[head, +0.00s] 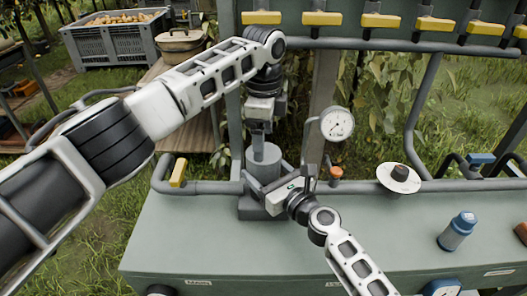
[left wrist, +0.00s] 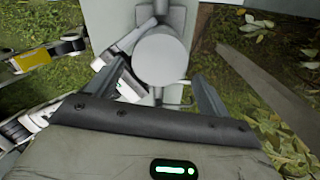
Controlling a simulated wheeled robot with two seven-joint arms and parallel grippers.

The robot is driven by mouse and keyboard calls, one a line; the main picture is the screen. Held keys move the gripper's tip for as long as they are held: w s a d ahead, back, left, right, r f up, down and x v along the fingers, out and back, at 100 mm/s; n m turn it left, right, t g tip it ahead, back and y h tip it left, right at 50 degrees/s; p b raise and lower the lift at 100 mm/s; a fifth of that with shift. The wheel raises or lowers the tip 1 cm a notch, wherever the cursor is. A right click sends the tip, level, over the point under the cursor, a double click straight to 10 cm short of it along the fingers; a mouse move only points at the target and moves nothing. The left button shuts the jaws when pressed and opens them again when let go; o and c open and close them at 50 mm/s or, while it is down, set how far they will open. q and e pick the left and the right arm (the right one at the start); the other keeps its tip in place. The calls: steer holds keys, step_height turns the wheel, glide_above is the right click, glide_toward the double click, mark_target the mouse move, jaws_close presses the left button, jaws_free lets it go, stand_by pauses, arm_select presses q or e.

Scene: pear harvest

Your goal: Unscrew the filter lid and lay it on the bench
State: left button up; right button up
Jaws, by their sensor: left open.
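The filter (head: 265,163) is a grey upright cylinder at the bench's back edge, in the middle of the head view. In the left wrist view its round, plain grey top (left wrist: 161,58) lies between my finger tips. My left gripper (head: 259,145) points down over the filter from above. It is open, with a finger on either side of the round top in the left wrist view (left wrist: 163,88); contact cannot be told. My right gripper (head: 280,190) is beside the filter's lower body, from the front right. Its fingers are partly hidden, so its grip cannot be told.
The green bench (head: 200,235) has free room at front left and centre. A pressure gauge (head: 336,124) and grey pipes stand beside the filter. A white disc with a dark knob (head: 400,183), a blue-capped bottle (head: 457,231) and yellow-handled valves (head: 322,18) are further right or above.

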arm_select(q)
steer(key=m, duration=0.4)
steer(key=shift+m, duration=0.3)
steer(key=m, duration=0.9)
steer(key=shift+m, duration=0.4)
steer(key=m, duration=0.5)
steer(key=shift+f+m, duration=0.5)
step_height(320, 180, down, 7)
